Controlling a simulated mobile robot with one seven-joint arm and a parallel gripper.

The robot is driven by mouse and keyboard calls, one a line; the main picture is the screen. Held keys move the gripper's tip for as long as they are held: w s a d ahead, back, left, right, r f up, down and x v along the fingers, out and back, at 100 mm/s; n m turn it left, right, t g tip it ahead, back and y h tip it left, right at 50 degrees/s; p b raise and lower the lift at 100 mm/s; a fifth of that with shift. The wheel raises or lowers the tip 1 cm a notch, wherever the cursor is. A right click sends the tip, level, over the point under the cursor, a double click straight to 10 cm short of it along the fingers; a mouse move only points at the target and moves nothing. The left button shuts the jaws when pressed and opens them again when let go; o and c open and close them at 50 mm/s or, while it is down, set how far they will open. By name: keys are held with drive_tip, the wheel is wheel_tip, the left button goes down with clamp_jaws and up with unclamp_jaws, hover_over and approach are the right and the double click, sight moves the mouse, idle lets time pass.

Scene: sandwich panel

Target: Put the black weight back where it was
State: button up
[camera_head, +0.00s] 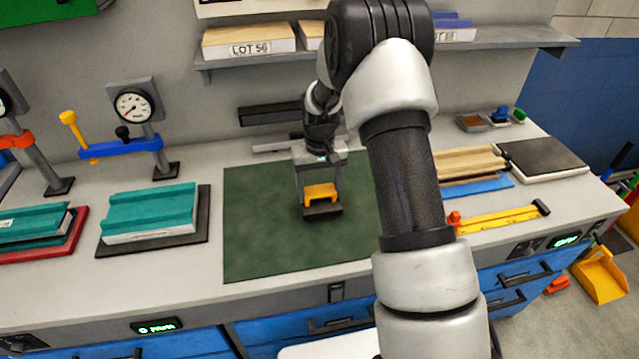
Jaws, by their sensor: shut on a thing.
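The black weight (323,211) has a dark flat base and a yellow handle. It is at the middle of the dark green mat (255,240). My gripper (319,184) points down from above and is shut on the weight at its yellow part. The weight looks upright. I cannot tell whether its base touches the mat or hangs just above it. The fingers partly hide the handle. My arm hides the right part of the mat.
To the left, a teal panel (150,208) lies on a black plate below a dial gauge (134,106). To the right are wooden strips (470,162), a yellow level-like bar (497,218) and a dark plate (545,158). A shelf (245,61) runs behind. The mat's left half is clear.

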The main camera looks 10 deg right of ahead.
drive_tip(key=shift+w+f, duration=0.1)
drive_tip(key=shift+f, duration=0.75)
drive_tip(key=shift+f, duration=0.15)
drive_tip(key=o, duration=2.1)
drive_tip(key=shift+f, duration=0.15)
